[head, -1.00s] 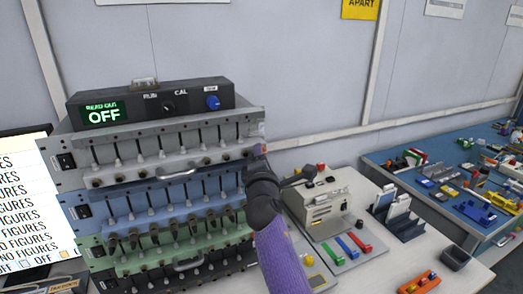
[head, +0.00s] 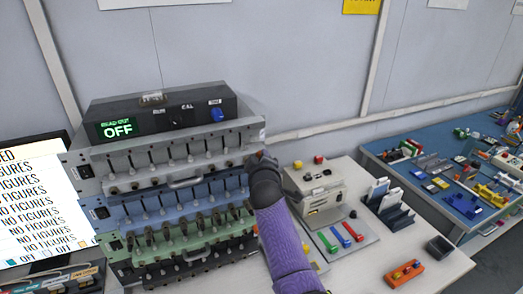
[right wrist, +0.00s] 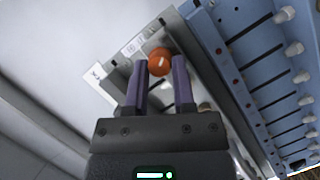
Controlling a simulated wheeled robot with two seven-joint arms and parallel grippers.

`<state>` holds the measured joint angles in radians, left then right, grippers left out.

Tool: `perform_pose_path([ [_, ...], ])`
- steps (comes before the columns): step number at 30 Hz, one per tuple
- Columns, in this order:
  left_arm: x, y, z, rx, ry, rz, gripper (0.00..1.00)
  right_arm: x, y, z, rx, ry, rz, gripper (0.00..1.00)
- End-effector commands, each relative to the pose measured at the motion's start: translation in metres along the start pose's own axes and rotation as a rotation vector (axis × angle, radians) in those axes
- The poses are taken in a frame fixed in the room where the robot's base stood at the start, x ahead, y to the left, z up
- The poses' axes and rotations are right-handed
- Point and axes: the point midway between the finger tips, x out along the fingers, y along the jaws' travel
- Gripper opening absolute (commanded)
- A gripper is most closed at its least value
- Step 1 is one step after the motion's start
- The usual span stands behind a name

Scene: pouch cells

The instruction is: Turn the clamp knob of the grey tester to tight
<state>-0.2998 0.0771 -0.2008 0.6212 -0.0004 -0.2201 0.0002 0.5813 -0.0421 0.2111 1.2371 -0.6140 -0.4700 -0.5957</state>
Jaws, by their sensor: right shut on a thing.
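The grey tester (head: 128,160) is the top drawer-like unit of the rack, under a black read-out box. In the right wrist view, its orange-brown clamp knob (right wrist: 159,60) with a white mark sits at the panel's end. My right gripper (right wrist: 160,68) has its two purple fingers on either side of the knob, shut on it. In the head view, my right gripper (head: 261,156) is at the right end of the grey tester, and hides the knob there. My left gripper is in neither current view.
The black box's green read-out (head: 117,128) says OFF. Blue (head: 108,208), green and black units sit below the grey one. A beige machine (head: 318,185) stands right of my right arm, near a dark card rack (head: 392,208). A screen (head: 35,210) is at left.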

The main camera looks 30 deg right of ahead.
Motion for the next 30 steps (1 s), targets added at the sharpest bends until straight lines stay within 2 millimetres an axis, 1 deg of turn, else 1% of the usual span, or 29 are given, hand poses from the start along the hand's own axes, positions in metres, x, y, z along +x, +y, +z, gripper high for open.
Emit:
perform_pose_path([
  [1,-0.009,0.000,-0.001,0.000,0.001,0.000,0.00,-0.001,0.004,-0.001,0.029,-0.004,-0.015,0.00],
  [3,-0.015,0.000,-0.002,0.001,0.002,0.000,0.00,-0.001,0.004,-0.001,0.075,-0.003,-0.033,0.00],
  [12,-0.032,-0.002,-0.004,0.001,0.002,-0.002,0.00,0.000,0.003,0.001,0.217,-0.004,-0.093,0.00],
  [19,-0.036,-0.002,-0.004,0.001,0.002,-0.003,0.00,0.000,0.002,0.002,0.265,-0.004,-0.112,0.00],
  [30,-0.037,-0.003,-0.003,0.000,0.001,-0.004,0.00,0.000,0.001,0.002,0.275,-0.004,-0.118,0.00],
])
